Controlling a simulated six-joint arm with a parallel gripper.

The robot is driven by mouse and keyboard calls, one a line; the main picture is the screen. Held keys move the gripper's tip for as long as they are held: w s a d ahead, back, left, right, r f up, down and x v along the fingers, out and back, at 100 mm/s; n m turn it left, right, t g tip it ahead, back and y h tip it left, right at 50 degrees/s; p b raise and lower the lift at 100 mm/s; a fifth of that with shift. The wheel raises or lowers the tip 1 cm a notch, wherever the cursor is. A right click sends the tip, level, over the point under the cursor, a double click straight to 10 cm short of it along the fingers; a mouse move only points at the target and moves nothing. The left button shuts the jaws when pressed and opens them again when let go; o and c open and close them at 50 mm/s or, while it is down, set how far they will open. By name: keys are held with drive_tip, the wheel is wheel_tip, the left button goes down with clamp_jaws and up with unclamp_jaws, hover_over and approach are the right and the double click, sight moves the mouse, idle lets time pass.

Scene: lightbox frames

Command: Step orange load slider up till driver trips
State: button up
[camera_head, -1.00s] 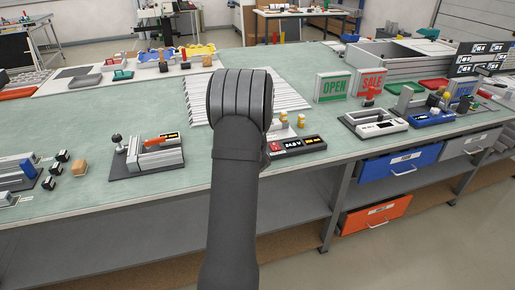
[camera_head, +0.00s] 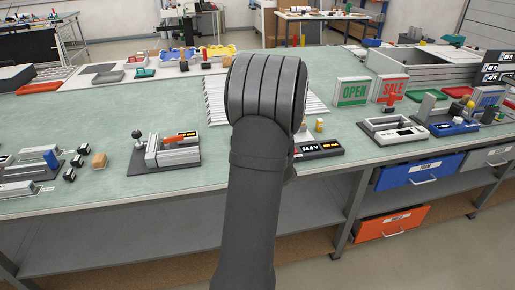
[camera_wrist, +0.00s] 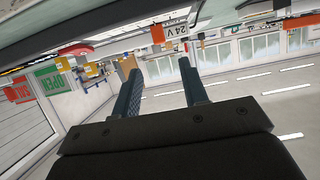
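An orange slider (camera_head: 176,139) sits on a grey metal unit (camera_head: 172,155) on the bench, left of my arm in the head view. A small dark display with orange characters is at its back right, too small to read. A dark display box (camera_head: 318,149), apparently reading 24.0 V with a second orange readout, lies right of my arm. My gripper (camera_wrist: 158,66) shows in the wrist view with two fingers apart and nothing between them. In the head view my arm hides it. I cannot tell its distance from the slider.
OPEN (camera_head: 352,92) and SALE (camera_head: 390,90) signs stand right of my arm. A ribbed white panel (camera_head: 216,104) lies behind it. Small dark blocks and a tan block (camera_head: 99,160) lie left of the slider unit. Green bench surface (camera_head: 95,118) behind the unit is clear.

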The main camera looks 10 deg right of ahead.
drive_tip(key=x, duration=1.1)
drive_tip(key=shift+d, duration=0.1)
clamp_jaws()
